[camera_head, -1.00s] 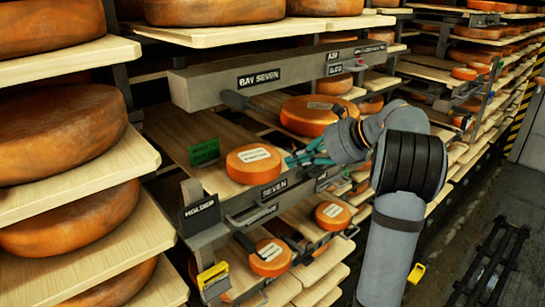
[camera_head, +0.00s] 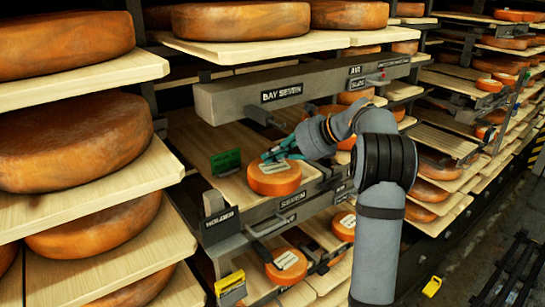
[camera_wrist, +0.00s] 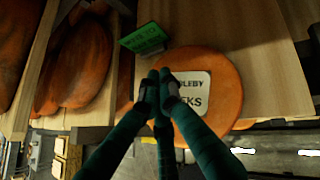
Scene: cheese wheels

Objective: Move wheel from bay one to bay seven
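An orange cheese wheel (camera_head: 274,180) with a white label lies flat on the wooden shelf board (camera_head: 205,140) marked SEVEN, under the BAY SEVEN beam (camera_head: 270,97). It also shows in the wrist view (camera_wrist: 222,75), partly covered by my fingers. My gripper (camera_head: 268,157) has teal fingers and is at the wheel's back upper edge in the head view. In the wrist view my gripper (camera_wrist: 158,78) has its fingertips close together over the wheel beside its label, with nothing seen between them. I cannot tell whether they touch the wheel.
A green tag (camera_head: 226,162) stands on the board left of the wheel. A HOLDER plate (camera_head: 218,218) and yellow tag (camera_head: 230,283) are at the front left. The beam hangs above the board. Large wheels fill the left rack (camera_head: 75,140).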

